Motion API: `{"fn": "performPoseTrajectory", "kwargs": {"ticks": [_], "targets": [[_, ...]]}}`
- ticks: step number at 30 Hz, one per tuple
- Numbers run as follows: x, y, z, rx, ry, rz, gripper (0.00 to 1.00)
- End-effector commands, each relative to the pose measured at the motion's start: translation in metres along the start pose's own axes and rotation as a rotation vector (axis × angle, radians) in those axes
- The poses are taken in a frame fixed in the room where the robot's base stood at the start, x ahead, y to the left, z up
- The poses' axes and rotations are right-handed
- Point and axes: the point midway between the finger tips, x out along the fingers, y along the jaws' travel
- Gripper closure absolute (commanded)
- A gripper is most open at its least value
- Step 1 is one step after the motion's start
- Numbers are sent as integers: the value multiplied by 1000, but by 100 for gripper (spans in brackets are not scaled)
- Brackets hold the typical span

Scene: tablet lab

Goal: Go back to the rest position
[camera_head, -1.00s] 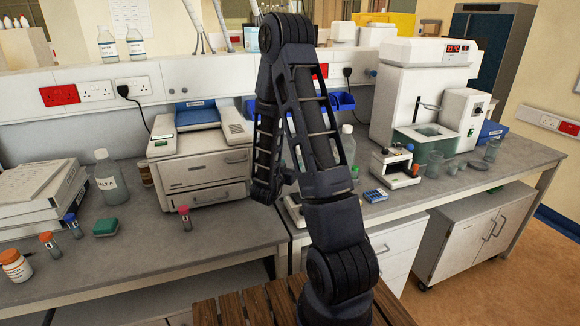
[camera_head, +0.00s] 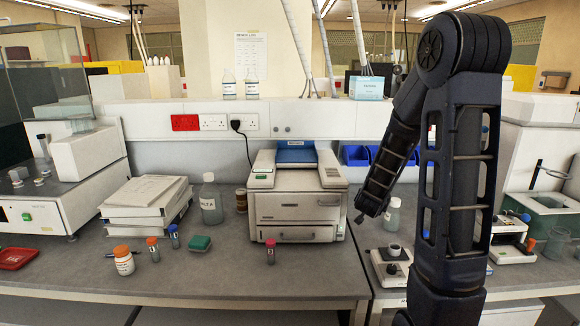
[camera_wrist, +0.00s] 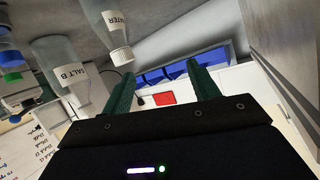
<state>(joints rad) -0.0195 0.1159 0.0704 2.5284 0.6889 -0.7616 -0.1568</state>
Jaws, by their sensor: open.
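My dark arm stands at the right of the head view, bent at a high elbow, its forearm hanging down to the left. My gripper (camera_head: 363,214) is at its low end, small and dark, near the right side of the white printer-like machine (camera_head: 297,193). In the wrist view my gripper (camera_wrist: 161,82) shows two green fingers spread apart with nothing between them. Beyond them are blue bins (camera_wrist: 182,67) and a red socket (camera_wrist: 162,98).
A clear bottle (camera_head: 393,214) and a small balance-like device (camera_head: 391,265) stand close to my forearm. The front bench strip is mostly clear.

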Motion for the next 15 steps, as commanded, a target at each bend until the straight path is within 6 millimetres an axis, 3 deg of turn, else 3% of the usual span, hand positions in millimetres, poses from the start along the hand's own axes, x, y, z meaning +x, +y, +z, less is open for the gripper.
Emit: {"fn": "performPoseTrajectory", "kwargs": {"ticks": [8,15], "targets": [[-50,-15,-22,-36,-167,-149,40],[-106,-22,-32,-104,-313,-260,40]]}}
